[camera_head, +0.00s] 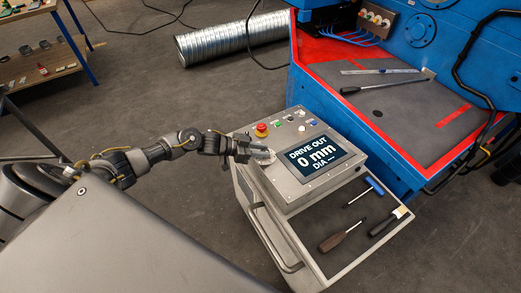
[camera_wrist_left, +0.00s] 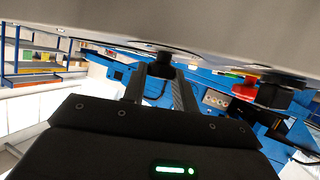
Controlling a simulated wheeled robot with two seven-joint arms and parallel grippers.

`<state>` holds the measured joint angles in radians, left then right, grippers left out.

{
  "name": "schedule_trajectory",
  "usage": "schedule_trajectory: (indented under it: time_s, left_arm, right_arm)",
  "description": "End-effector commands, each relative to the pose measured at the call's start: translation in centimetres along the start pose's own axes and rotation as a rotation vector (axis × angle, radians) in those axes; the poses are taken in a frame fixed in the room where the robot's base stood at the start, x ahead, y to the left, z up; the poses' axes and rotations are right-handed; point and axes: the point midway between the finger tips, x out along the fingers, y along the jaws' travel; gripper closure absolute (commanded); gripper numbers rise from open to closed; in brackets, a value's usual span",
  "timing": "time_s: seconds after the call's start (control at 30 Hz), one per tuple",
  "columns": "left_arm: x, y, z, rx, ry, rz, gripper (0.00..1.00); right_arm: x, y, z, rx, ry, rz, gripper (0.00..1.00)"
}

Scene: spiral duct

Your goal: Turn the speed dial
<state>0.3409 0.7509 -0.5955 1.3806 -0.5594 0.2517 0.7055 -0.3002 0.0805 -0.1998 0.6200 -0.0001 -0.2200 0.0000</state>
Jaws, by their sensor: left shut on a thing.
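My left gripper (camera_head: 262,152) reaches in from the left over the box's left side, beside the screen. In the left wrist view its two fingers (camera_wrist_left: 160,78) are on either side of a dark round knob, the speed dial (camera_wrist_left: 161,64), and shut on it. The fingers hide most of the dial in the head view, and I cannot read its setting. My right gripper is not in view.
A red mushroom button (camera_head: 261,130) and small coloured buttons sit along the box's back edge. The cart's shelf holds a screwdriver (camera_head: 343,236), a blue-handled tool (camera_head: 364,192) and a brush (camera_head: 391,221). A blue machine (camera_head: 375,145) stands close behind. A spiral duct (camera_head: 230,37) lies on the floor.

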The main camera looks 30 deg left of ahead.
Motion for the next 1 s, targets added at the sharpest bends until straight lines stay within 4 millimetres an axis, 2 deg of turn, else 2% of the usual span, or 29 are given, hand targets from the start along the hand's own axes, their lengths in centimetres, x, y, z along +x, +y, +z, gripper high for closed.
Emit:
schedule_trajectory:
  time_s: [0.3, 0.43, 0.6, 0.93, 0.97, 1.0]
  left_arm:
    - [-0.2, 0.7, -0.9, -0.107, 0.001, -0.217, 0.94]
    - [-0.1, 0.8, -0.7, -0.157, 0.001, -0.327, 0.94]
    - [0.0, 0.6, -0.3, -0.192, 0.002, -0.415, 0.94]
    - [0.1, 0.5, -0.2, -0.195, 0.002, -0.425, 0.94]
    - [0.1, 0.5, -0.2, -0.195, 0.002, -0.425, 0.68]
    - [0.1, 0.5, -0.2, -0.195, 0.002, -0.425, 0.62]
  right_arm:
    - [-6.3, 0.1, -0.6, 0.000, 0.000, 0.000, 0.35]
    - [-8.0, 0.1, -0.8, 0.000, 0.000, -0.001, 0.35]
    - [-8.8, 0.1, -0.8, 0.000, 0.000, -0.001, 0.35]
    - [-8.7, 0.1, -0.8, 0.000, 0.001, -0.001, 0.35]
    - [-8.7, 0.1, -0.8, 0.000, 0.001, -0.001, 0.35]
    - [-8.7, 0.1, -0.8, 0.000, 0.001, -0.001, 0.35]
